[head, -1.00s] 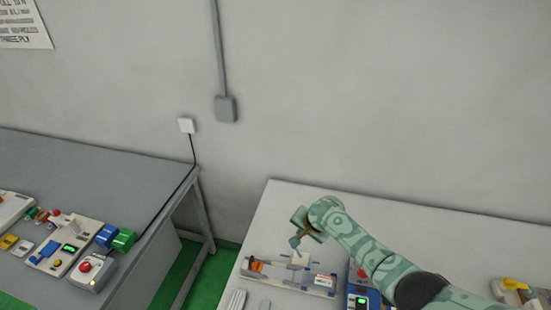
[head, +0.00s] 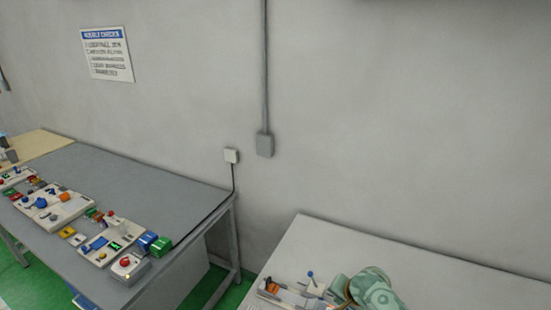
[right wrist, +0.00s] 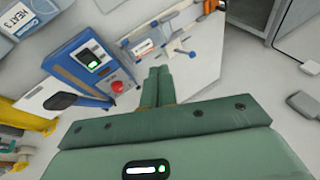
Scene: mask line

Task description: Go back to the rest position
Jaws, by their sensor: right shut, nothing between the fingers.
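My right gripper (right wrist: 159,72) shows in the right wrist view with its two green fingers together and nothing between them. Its fingertips point toward a small fixture with an orange block and a blue-knobbed lever (right wrist: 172,44). I cannot tell the gap between them. In the head view my right arm (head: 372,290) is at the bottom edge, just right of that fixture (head: 288,291); its fingers cannot be made out there. My left gripper is in neither view now.
A blue device with a green screen and red button (right wrist: 90,62) stands beside the fixture on the pale right bench (head: 335,242). A yellow part (right wrist: 30,118) lies at left in the wrist view. A grey left bench (head: 150,185) holds several control boxes; green floor shows between benches.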

